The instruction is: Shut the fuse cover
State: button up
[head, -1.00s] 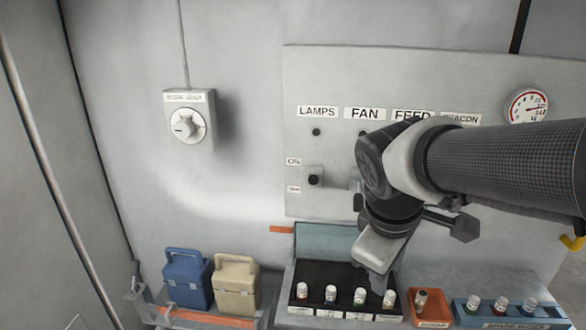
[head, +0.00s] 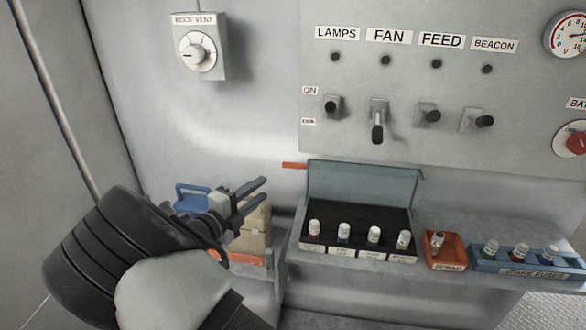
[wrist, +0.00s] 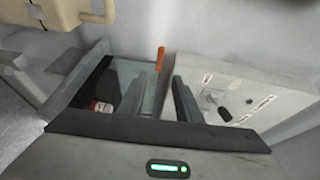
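The fuse cover (head: 365,184) is a see-through teal lid. It stands raised at the back of the black fuse box (head: 374,218), tilted up near the wall. An orange tab (head: 294,165) sticks out at its upper left; the tab also shows in the wrist view (wrist: 161,60). Several white-capped fuses stand in a row along the box's front. My gripper (head: 264,192) is open and empty, left of the box and the tab, pointing right. In the wrist view, its two fingers (wrist: 166,82) are apart, with the tab beyond their tips.
A blue case (head: 190,199) and a beige case (head: 254,229) stand left of the box, partly behind my gripper. An orange scrap tray (head: 446,250) and a blue spare-fuse rack (head: 520,262) stand to the right. Switches (head: 377,133) project from the panel above.

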aim_at(291, 167)
jog(key=b+x, duration=0.1)
jog(key=x, duration=1.6)
jog(key=shift+w, duration=0.2)
grip_shut()
